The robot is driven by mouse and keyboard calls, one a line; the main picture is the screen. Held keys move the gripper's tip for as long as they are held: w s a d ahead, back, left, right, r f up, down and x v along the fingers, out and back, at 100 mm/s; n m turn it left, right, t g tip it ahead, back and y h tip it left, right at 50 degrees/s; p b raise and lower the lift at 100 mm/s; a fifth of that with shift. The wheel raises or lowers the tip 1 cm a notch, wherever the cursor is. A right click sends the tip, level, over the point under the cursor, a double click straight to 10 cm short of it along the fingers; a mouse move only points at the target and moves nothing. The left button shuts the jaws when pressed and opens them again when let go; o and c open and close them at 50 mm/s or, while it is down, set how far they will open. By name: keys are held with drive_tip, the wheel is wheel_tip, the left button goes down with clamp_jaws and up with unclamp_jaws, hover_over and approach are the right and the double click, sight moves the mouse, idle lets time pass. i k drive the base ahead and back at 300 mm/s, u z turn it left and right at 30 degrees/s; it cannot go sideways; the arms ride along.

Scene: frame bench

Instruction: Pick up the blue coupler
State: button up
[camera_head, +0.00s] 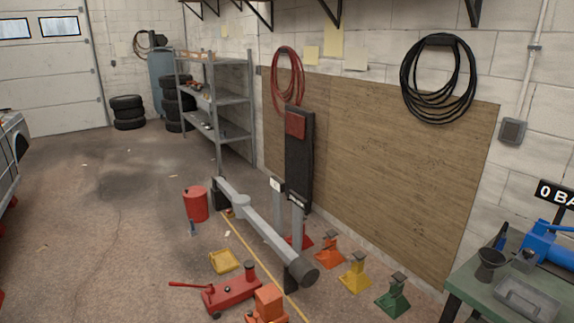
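I cannot clearly make out a blue coupler. A small blue-grey piece (192,228) stands on the floor by a red can, too small to identify. A large blue object, which looks like a vise (541,247), is on the green bench (457,283) at the right edge, partly cut off by the frame. A small dark-blue item (500,240) shows at the back of that bench, also unclear. My gripper is not in view.
A long grey beam (255,222) crosses the middle floor. Around it are the red can (195,204), a yellow tray (225,261), a red jack (231,293) and several coloured stands (355,278). Grey shelves (232,100) stand behind. Floor at left is mostly clear.

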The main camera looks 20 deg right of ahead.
sight(500, 246)
drive_tip(key=z, duration=0.3)
drive_tip(key=i, duration=1.15)
drive_tip(key=z, duration=0.35)
